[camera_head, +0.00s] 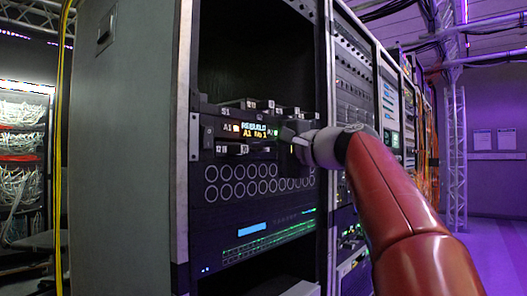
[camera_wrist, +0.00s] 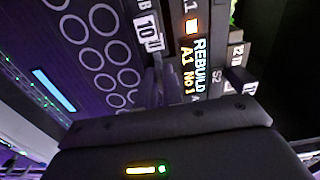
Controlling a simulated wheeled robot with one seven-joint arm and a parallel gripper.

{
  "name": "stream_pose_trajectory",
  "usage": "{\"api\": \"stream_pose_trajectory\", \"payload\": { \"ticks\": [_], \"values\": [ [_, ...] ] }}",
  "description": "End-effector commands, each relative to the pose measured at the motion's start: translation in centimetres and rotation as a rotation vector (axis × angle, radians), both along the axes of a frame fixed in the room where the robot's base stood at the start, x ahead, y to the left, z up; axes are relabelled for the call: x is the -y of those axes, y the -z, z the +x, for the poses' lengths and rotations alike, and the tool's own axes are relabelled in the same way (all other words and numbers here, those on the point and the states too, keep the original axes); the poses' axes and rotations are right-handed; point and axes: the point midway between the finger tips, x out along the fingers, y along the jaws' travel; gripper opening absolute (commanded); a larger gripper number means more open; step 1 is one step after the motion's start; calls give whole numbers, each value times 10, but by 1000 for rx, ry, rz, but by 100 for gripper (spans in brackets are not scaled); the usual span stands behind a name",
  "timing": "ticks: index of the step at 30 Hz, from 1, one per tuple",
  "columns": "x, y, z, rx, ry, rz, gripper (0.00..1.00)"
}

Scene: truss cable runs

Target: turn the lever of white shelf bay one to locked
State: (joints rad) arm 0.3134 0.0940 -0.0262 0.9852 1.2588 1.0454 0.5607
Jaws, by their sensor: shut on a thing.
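A dark unit with a lit display (camera_head: 256,131) reading "REBUILD A1 No 1" sits in the open rack; the display also shows in the wrist view (camera_wrist: 197,68). Small white number tags run above and below it. My gripper (camera_head: 297,136) is at the right end of this unit, against its front. In the wrist view my fingers (camera_wrist: 160,82) are close together beside the tag "10", shut on a small dark part that looks like a lever. The fingers hide most of it, so its angle and any locked mark cannot be read.
Below the unit is a panel with rows of round openings (camera_head: 240,185), then a panel with a blue screen and green lights (camera_head: 262,240). A grey rack side (camera_head: 125,150) stands left. More racks (camera_head: 360,90) run right behind my arm.

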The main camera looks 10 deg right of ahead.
Motion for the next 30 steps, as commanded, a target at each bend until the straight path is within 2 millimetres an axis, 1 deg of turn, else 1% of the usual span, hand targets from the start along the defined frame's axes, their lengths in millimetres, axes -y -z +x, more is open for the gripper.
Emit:
{"api": "stream_pose_trajectory", "payload": {
  "ticks": [7,8,12,22,26,30],
  "values": [
    [0,2,0,-3,-2,-3,0],
    [0,2,0,-3,-2,-3,12],
    [0,1,0,-2,-1,-2,29],
    [2,1,-3,-1,1,0,29],
    [12,1,-16,1,2,-1,29],
    [27,2,-37,-1,3,-1,29]
  ]
}}
